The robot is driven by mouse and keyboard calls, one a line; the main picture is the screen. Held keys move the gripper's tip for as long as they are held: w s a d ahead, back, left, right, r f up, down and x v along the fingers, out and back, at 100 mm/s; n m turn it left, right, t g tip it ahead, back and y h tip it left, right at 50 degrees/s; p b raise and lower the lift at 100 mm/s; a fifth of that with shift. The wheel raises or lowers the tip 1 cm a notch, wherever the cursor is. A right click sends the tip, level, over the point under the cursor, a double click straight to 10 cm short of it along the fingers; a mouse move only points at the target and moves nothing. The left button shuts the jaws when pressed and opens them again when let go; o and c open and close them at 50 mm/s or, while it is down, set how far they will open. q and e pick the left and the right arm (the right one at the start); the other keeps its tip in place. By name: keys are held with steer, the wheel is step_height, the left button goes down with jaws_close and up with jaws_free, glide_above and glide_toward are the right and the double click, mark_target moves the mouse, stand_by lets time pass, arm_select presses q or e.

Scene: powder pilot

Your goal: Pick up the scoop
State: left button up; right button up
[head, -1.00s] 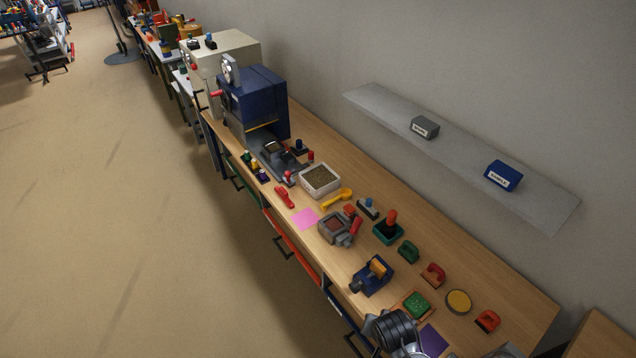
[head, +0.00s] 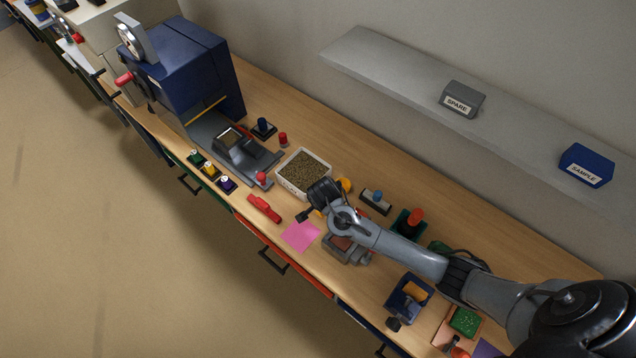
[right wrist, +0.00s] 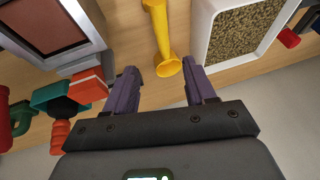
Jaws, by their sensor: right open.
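The yellow scoop (right wrist: 158,32) lies on the wooden bench. In the head view only a bit of the scoop (head: 345,185) shows, behind my right arm. My right gripper (right wrist: 160,70) is open. In the right wrist view its two purple fingers stand apart, with the scoop's flared end in line with the gap between them. Nothing is held. In the head view my right wrist hides most of the scoop and the fingers. My left gripper is not in view.
A white tray of brown granules (head: 302,174) stands close beside the scoop. A grey device (head: 346,250) with a reddish panel is on the other side. A pink note (head: 300,235), a red tool (head: 264,208) and a blue-topped block (head: 376,201) are nearby.

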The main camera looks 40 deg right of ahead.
steer(key=x, duration=0.5)
steer(key=shift+f+b, duration=0.15)
steer(key=shift+b, duration=0.25)
steer(key=shift+w+d+f, duration=0.3)
steer(key=shift+f, duration=0.2)
steer(key=shift+b+x, duration=0.35)
steer(key=shift+x, duration=1.95)
steer(key=shift+w+d+r, duration=0.1)
steer(key=shift+w, duration=0.05)
jaws_close()
steer(key=shift+r, duration=0.1)
